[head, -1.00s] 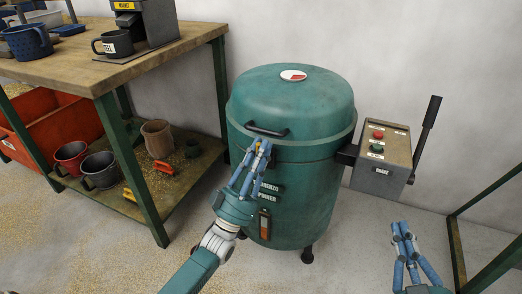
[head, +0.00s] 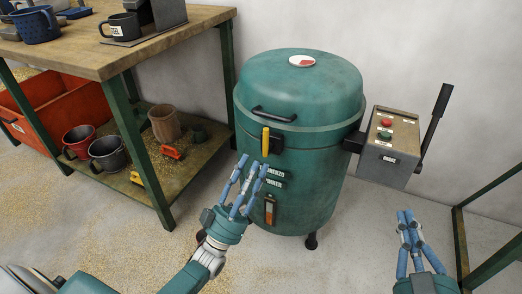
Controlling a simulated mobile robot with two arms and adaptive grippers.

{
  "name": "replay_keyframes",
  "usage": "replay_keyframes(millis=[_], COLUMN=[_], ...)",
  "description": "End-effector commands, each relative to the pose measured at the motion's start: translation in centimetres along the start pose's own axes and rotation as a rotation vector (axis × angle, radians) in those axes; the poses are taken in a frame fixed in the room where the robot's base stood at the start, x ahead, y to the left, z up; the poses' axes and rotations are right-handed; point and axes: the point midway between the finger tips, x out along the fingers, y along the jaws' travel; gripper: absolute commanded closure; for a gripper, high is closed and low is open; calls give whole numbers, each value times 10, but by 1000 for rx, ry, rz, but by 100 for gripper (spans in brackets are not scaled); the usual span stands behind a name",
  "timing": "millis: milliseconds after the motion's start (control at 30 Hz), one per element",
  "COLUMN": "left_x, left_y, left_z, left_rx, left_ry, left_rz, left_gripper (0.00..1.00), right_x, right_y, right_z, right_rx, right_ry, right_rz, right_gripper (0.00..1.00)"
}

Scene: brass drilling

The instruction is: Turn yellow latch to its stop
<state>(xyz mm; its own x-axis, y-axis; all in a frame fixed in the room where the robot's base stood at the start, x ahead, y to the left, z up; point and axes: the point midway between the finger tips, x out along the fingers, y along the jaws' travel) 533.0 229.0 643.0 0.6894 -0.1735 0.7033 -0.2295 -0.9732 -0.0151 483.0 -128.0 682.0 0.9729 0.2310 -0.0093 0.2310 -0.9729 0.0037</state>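The yellow latch (head: 266,141) is an upright bar on the front of the green drum machine (head: 305,180), just under its closed lid (head: 300,85). It stands vertical beside a dark bracket. My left gripper (head: 255,163) is just below and left of the latch, with its blue fingers spread and nothing between them. It looks apart from the latch. My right gripper (head: 409,214) is at the lower right, away from the machine, with its fingers close together; whether the tips meet is unclear.
A control box (head: 390,148) with red and green buttons and a black lever (head: 435,118) sits right of the drum. A wooden workbench (head: 120,55) stands at the left, with mugs (head: 108,152) on its lower shelf. A green frame (head: 460,240) stands at far right.

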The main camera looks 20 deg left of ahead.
Motion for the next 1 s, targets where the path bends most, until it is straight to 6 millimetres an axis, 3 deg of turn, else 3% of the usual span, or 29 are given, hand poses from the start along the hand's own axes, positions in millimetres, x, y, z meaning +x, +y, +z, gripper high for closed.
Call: replay_keyframes(millis=[133, 367, 800, 1000], left_x=[-19, -26, -24, 0], left_y=[0, 0, 2, 33], left_z=[0, 0, 0, 7], left_rx=[0, 0, -2, -24], left_ry=[-2, 0, -7, -149], left_rz=[0, 0, 0, -1], left_gripper=[61, 61, 61, 61], right_x=[0, 0, 0, 0], right_y=[0, 0, 0, 0], right_z=[0, 0, 0, 0], right_rx=[0, 0, 0, 0], right_ry=[1, 1, 0, 0], right_rz=[0, 0, 0, 0], right_gripper=[100, 100, 100, 100])
